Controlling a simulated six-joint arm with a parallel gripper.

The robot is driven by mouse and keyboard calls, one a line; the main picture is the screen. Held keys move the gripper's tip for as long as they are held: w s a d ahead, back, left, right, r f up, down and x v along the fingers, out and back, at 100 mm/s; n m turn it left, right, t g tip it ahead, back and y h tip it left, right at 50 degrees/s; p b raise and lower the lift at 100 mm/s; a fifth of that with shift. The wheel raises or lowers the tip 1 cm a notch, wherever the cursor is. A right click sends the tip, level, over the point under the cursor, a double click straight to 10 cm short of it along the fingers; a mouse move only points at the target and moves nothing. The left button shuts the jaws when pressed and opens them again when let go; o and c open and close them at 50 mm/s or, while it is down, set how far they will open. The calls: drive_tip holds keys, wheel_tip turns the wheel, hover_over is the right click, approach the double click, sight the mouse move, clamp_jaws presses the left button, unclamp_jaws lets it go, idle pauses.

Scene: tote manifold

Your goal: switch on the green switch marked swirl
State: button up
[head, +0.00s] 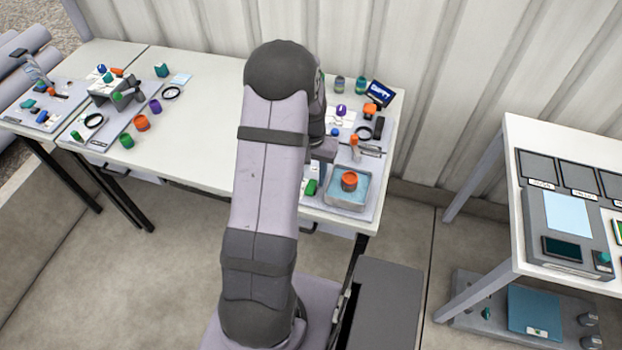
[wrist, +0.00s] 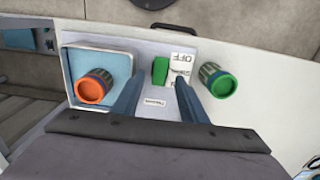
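The green switch (wrist: 160,70) sits on a light panel in the wrist view, beside a white plate (wrist: 182,62) reading OFF upside down. The other end of that plate is partly hidden by a finger. A small label (wrist: 154,103) lies below the switch; its word is too small to read. I cannot tell which way the switch is set. In the head view the green switch (head: 311,187) shows just right of my arm. My gripper (wrist: 158,92) is open and empty, its two blue-grey fingers apart, with the switch appearing between and beyond them.
A blue-lined tray (head: 347,204) holding an orange-topped cylinder (head: 349,181) stands beside the switch. A green-capped cylinder (wrist: 215,80) is close to the right finger in the wrist view. Several small parts crowd the table's back right; the table (head: 205,140) left of my arm has bare room.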

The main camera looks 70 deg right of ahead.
sight(311, 186)
drive_tip(key=shift+f+p, duration=0.35)
drive_tip(key=shift+f, duration=1.35)
